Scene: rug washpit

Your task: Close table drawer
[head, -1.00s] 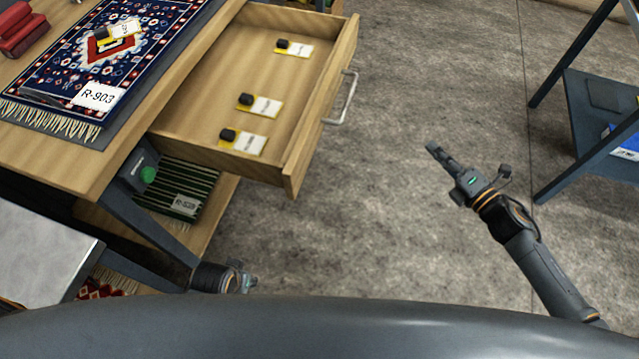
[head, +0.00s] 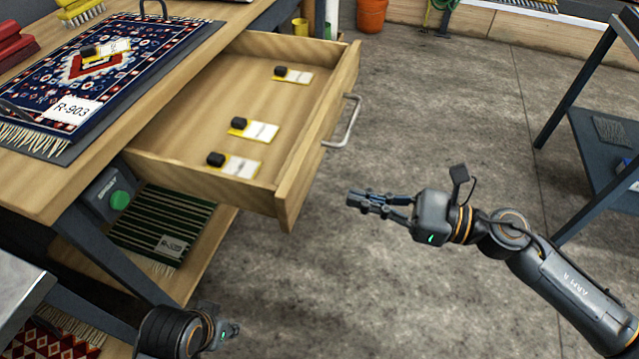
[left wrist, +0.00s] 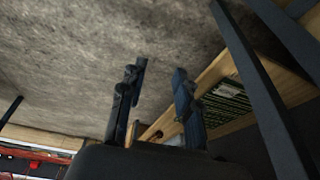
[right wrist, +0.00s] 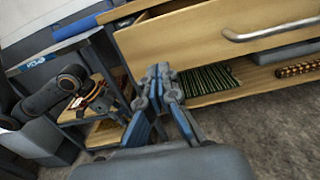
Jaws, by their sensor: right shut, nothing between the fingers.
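The wooden table drawer (head: 290,200) is pulled well out of the table (head: 105,135) in the head view. Its metal handle (head: 347,122) is on the front panel, which also shows in the right wrist view (right wrist: 205,35). Several small labelled items lie inside the drawer. My right gripper (head: 365,201) is shut and empty, to the right of the drawer front and apart from it, pointing left. My left gripper (left wrist: 160,92) has its fingers apart with nothing between them in the left wrist view. In the head view it is low, below the table's front, partly out of sight.
A patterned rug (head: 75,75) with tags lies on the table top. A lower shelf (head: 205,255) holds a green striped rug. A dark metal rack (head: 590,150) stands at the right. The concrete floor between is clear.

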